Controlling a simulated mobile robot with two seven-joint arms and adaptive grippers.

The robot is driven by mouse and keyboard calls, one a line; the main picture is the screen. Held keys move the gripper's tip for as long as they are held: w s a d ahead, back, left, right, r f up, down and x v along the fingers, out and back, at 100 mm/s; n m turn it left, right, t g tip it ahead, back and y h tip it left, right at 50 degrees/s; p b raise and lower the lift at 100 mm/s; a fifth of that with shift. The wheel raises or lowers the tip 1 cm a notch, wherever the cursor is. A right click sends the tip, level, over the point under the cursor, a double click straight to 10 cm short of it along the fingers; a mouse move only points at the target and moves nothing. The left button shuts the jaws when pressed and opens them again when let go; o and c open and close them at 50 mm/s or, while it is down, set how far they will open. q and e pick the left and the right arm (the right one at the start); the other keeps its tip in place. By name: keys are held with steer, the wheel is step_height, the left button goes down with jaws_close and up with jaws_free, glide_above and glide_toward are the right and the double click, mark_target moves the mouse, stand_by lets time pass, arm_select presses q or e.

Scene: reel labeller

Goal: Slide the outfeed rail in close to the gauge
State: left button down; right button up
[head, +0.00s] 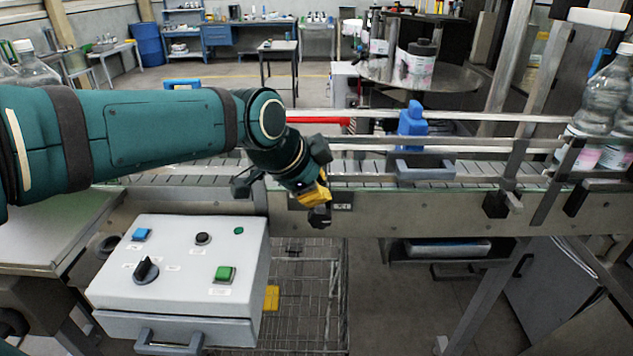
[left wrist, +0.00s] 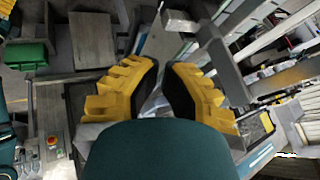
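The conveyor (head: 225,171) runs across the head view with metal guide rails above it. The near guide rail (head: 465,143), which I take for the outfeed rail, passes in front of a blue upright piece (head: 411,122), likely the gauge. A grey block with a handle-like slot (head: 425,166) is below the blue piece. I cannot tell how wide the gap between rail and gauge is. My left gripper (head: 318,204), with yellow fingers, is at the conveyor's near side, left of the block. In the left wrist view its fingertips (left wrist: 161,68) nearly meet, with nothing visible between them. My right gripper is out of view.
A control box (head: 180,265) with buttons and a knob stands at the near left. Clear bottles (head: 600,95) stand at the right end of the conveyor. A round table (head: 450,77) with a labelled bottle (head: 415,68) is behind. A wire basket (head: 308,300) is below.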

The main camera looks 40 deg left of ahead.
mark_target(326, 173)
arm_select(q)
steer(key=w+f, duration=0.2)
steer(key=w+a+f+b, duration=0.1)
steer(key=w, duration=0.1)
steer(key=w+a+f+b, duration=0.1)
steer(key=w+f, duration=0.1)
steer(key=shift+w+a+f, duration=0.2)
steer(key=shift+w+f, duration=0.15)
steer(key=shift+w, duration=0.05)
steer(key=shift+w+a+r, duration=0.1)
steer(key=shift+w+a, duration=0.3)
steer(key=shift+w, duration=0.1)
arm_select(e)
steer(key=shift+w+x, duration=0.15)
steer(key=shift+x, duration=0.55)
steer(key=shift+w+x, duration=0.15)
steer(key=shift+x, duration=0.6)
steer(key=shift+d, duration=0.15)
arm_select(q)
steer(key=shift+w+a, duration=0.35)
steer(key=shift+w, duration=0.2)
steer(key=shift+w+a, duration=0.35)
steer(key=shift+w, duration=0.2)
steer(key=shift+w+a, duration=0.25)
steer(key=shift+w, duration=0.1)
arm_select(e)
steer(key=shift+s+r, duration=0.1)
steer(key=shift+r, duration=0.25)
